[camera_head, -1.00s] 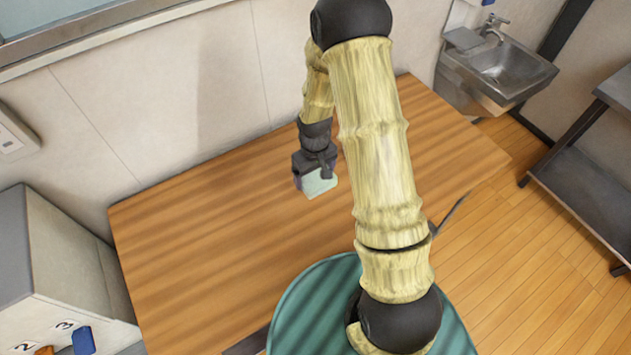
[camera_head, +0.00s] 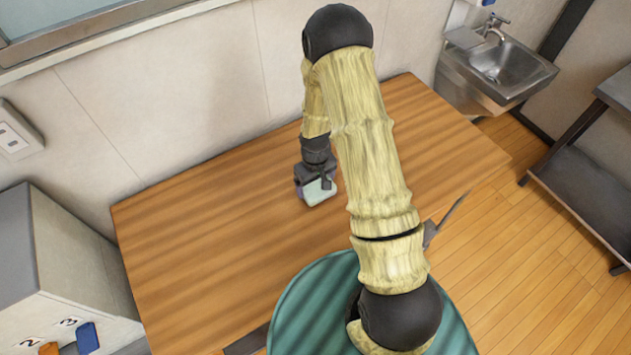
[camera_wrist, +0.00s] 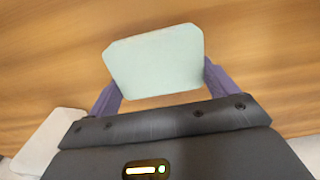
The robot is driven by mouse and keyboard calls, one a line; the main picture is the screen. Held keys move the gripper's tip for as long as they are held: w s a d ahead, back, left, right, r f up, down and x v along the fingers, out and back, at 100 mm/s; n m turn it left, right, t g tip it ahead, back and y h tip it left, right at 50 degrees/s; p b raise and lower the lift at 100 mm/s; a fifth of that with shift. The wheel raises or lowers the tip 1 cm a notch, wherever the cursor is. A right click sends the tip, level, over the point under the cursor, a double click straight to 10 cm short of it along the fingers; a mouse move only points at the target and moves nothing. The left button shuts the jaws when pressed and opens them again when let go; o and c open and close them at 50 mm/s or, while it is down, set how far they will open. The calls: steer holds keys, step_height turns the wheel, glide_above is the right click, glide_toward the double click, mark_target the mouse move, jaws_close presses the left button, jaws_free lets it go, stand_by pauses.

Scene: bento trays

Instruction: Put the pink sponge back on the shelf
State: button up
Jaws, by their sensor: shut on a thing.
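My gripper (camera_head: 317,182) is shut on a pale mint-green block (camera_head: 319,193) over the wooden table. In the wrist view the block (camera_wrist: 155,62) sits between the two purple fingers of my gripper (camera_wrist: 160,88), with its broad face showing. I cannot tell whether the block touches the table or hangs just above it. No pink sponge shows in either view. A dark metal rack (camera_head: 590,195) with a low shelf board stands at the right edge of the head view; its visible board looks empty.
A steel sink (camera_head: 497,70) is at the upper right. A grey cabinet (camera_head: 75,255) with numbered tags, orange and blue pieces stands at the left. Wooden floor is clear between table and rack.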

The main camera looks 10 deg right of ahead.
mark_target(316, 184)
steer(key=shift+f, duration=0.1)
steer(key=o, duration=0.8)
step_height(316, 184, up, 12)
steer(key=b, duration=0.2)
stand_by(0.5)
steer(key=shift+s+r, duration=0.1)
steer(key=shift+r, duration=0.1)
